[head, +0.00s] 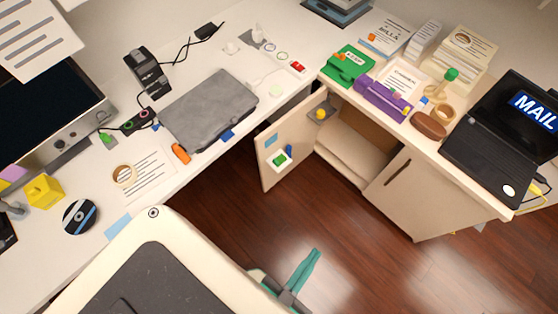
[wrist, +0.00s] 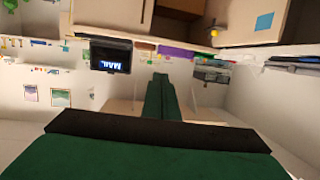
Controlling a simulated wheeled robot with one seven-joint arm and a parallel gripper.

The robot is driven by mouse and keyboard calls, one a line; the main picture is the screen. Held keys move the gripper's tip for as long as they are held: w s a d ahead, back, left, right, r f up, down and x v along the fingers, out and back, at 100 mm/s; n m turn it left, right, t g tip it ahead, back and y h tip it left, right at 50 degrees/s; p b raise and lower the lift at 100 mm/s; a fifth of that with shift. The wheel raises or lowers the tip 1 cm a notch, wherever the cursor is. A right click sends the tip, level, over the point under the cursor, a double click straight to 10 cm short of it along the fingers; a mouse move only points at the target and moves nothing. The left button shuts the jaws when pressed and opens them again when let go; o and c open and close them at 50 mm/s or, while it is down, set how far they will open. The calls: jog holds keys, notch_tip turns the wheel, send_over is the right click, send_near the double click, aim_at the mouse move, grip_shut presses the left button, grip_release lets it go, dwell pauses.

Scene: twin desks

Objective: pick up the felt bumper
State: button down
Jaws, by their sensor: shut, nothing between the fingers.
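I cannot pick out the felt bumper with certainty in either view; it may be too small to tell or hidden. My gripper (head: 315,254) is at the bottom middle of the head view, above the dark wood floor and in front of the open cabinet. Its teal fingers are together. In the wrist view my gripper (wrist: 158,78) shows as two long green fingers pressed side by side, with nothing visible between them. It is apart from both desks and from the cabinet door.
An open cabinet door (head: 272,170) carries a green piece on a white square (head: 279,158). The right desk holds a laptop (head: 505,140), a purple case (head: 382,98) and a brown oval item (head: 428,125). The floor (head: 350,230) is clear.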

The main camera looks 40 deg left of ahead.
dwell(0.3)
jog(key=c, duration=2.1)
grip_release()
jog(key=shift+a, duration=0.1)
jog(key=o, duration=0.4)
jog(key=w+a+f+n+g, duration=0.1)
jog(key=w+f, duration=0.1)
jog(key=f, duration=0.2)
jog(key=w+a+f+n+g+y, duration=0.1)
jog(key=w+f, duration=0.1)
jog(key=f, duration=0.3)
jog(key=w+a+f+n+g, duration=0.1)
jog(key=w+f, duration=0.2)
jog(key=f, duration=0.1)
jog(key=shift+a+f+y, duration=0.15)
jog(key=shift+f+y, duration=0.15)
jog(key=shift+f, duration=0.1)
jog(key=n+g+y, duration=0.3)
jog(key=n+g, duration=0.9)
jog(key=n, duration=0.1)
send_near(275, 161)
jog(key=x, duration=0.8)
jog(key=shift+w, duration=0.25)
jog(key=shift+s+a+f, duration=0.1)
jog(key=shift+s+f, duration=0.05)
jog(key=shift+f, duration=0.05)
